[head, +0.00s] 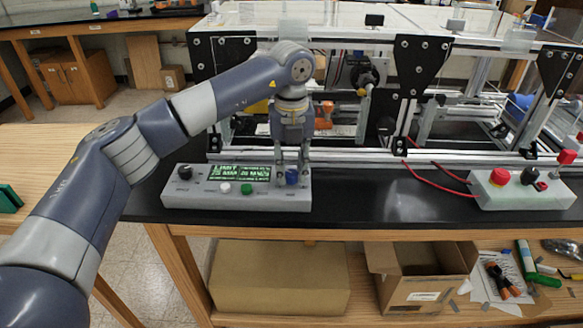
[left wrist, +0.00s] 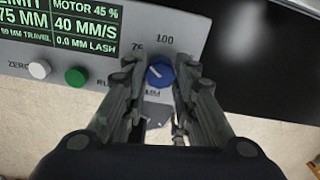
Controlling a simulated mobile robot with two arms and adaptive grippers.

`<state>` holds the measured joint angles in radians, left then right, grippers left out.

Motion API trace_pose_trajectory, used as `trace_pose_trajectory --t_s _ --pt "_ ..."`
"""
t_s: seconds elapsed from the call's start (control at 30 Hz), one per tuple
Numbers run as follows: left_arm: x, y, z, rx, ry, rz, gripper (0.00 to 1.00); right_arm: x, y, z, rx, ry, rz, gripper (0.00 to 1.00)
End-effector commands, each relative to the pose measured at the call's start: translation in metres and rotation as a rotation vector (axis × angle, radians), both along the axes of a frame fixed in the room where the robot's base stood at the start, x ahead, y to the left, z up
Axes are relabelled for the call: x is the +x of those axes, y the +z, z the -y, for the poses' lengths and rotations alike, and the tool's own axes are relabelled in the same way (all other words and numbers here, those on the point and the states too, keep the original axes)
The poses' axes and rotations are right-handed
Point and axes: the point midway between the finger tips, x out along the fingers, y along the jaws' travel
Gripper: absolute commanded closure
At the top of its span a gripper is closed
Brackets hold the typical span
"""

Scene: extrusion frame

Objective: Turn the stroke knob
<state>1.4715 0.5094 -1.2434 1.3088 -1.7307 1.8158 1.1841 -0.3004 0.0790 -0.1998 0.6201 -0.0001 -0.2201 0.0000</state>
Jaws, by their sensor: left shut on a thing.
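The stroke knob is a blue dial (head: 292,176) at the right end of a grey control box (head: 236,203). In the left wrist view the blue knob (left wrist: 160,72) has a light pointer mark and sits below a "100" label. My left gripper (head: 291,174) comes down from above with its fingers on either side of the knob. In the left wrist view the left gripper (left wrist: 160,85) is shut on the knob. The green-lit display (head: 240,173) reads limit, motor 45 % and 40 MM/S. My right gripper is not in view.
The box also has a black knob (head: 184,172), a white button (head: 225,188) and a green button (head: 246,188). An aluminium extrusion frame (head: 450,157) stands behind. A second box (head: 520,192) with red buttons lies to the right. The black bench top between the boxes is clear.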

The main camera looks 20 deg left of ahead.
Motion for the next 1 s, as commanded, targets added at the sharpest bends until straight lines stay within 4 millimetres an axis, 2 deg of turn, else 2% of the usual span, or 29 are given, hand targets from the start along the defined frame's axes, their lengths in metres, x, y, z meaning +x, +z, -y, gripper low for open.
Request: trace_pose_trajectory --t_s 0.3,0.8,0.83,0.9,1.0 --pt "0.0007 0.001 -0.0001 -0.001 0.108 0.003 0.98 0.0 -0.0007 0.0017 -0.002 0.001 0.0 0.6" --pt "0.0006 0.0011 -0.0001 0.0 0.124 0.002 0.98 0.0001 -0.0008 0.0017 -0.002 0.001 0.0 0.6" --pt "0.0006 0.0011 -0.0001 0.0 0.124 0.002 0.7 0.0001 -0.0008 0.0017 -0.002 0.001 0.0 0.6" --pt "0.0005 0.001 0.0 0.0 0.124 0.002 0.54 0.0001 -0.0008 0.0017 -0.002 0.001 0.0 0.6" --pt "0.0004 0.0008 -0.0001 0.0 0.124 0.001 0.54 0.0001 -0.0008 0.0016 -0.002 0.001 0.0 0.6"
